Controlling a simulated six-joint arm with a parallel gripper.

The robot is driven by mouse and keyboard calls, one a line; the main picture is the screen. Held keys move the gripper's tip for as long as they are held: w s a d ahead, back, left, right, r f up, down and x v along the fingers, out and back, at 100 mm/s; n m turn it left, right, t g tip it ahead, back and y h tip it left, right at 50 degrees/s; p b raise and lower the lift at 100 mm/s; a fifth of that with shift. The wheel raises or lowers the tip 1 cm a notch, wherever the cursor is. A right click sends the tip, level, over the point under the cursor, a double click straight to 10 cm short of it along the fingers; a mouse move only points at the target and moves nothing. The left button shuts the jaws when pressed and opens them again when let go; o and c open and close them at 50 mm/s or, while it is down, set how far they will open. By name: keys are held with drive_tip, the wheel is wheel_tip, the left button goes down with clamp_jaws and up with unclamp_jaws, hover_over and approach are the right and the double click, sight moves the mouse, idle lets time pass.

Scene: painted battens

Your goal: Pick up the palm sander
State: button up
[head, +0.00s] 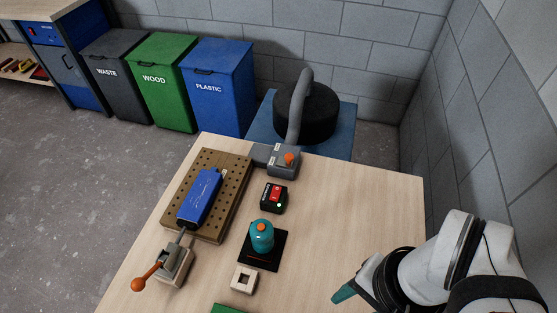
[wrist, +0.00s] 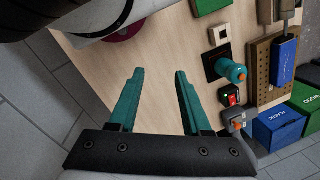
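The palm sander (head: 262,236) is a small teal rounded body with an orange top, standing upright on a black square mat (head: 274,258) on the wooden table. It also shows in the wrist view (wrist: 231,71), to the right of my fingers. My gripper (wrist: 158,76) has two teal fingers spread apart with nothing between them but bare table behind. In the head view one teal fingertip (head: 345,293) shows at the lower right, well to the right of the sander and apart from it.
A perforated board (head: 212,228) with a blue block (head: 199,197) and an orange-handled clamp (head: 170,266) lies left of the sander. A red-and-black switch box (head: 274,197) stands behind it, a wooden square with a hole (head: 244,280) in front.

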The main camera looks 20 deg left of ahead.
drive_tip(key=o, duration=0.7)
drive_tip(key=shift+o, duration=0.2)
drive_tip(key=n+h, duration=0.2)
drive_tip(key=n, duration=1.8)
hover_over(262, 228)
drive_tip(key=shift+n, duration=0.3)
wheel_tip(262, 228, down, 16)
drive_tip(key=shift+w+a+f, duration=0.1)
drive_tip(key=shift+w+f, duration=0.05)
drive_tip(key=shift+f, duration=0.1)
